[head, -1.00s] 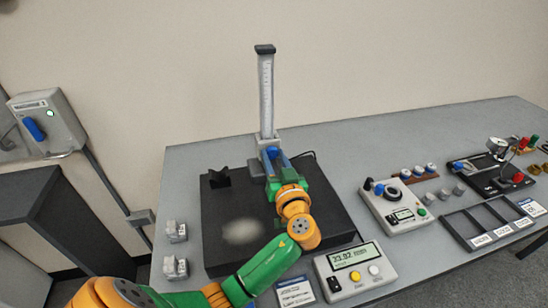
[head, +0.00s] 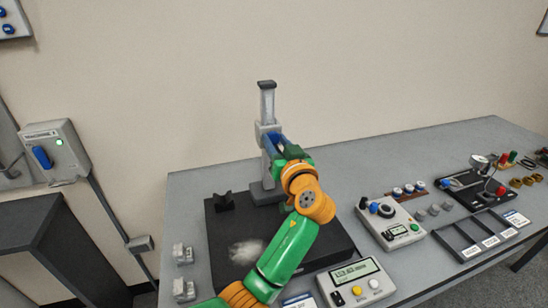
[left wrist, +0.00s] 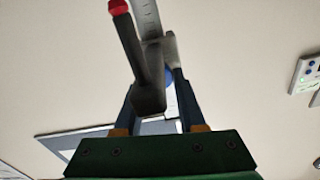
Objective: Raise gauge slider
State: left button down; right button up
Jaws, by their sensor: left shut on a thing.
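The height gauge has a pale upright column (head: 267,102) with a dark cap, standing on a dark plate (head: 226,259). Its grey slider (head: 265,129) sits about midway up the column, clear of the foot. My left gripper (head: 277,143) is at the slider's front and shut on it, its arm hiding much of the grip. In the left wrist view, the dark fingers (left wrist: 157,103) stand either side of the slider's grey body (left wrist: 150,97). My right gripper is not in view.
A readout box (head: 352,282) stands at the plate's front right. A black V-block (head: 223,201) sits on the plate's left. A control box (head: 390,222) and sorting tray (head: 472,238) lie to the right. Space above the slider is clear.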

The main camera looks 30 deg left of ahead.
pick_arm(q)
jog(key=shift+r, duration=0.55)
jog(key=c, duration=0.5)
grip_release()
jog(key=shift+f, duration=0.15)
jog(key=b+v, duration=0.3)
jog(key=v, duration=0.4)
jog(key=shift+a, duration=0.1)
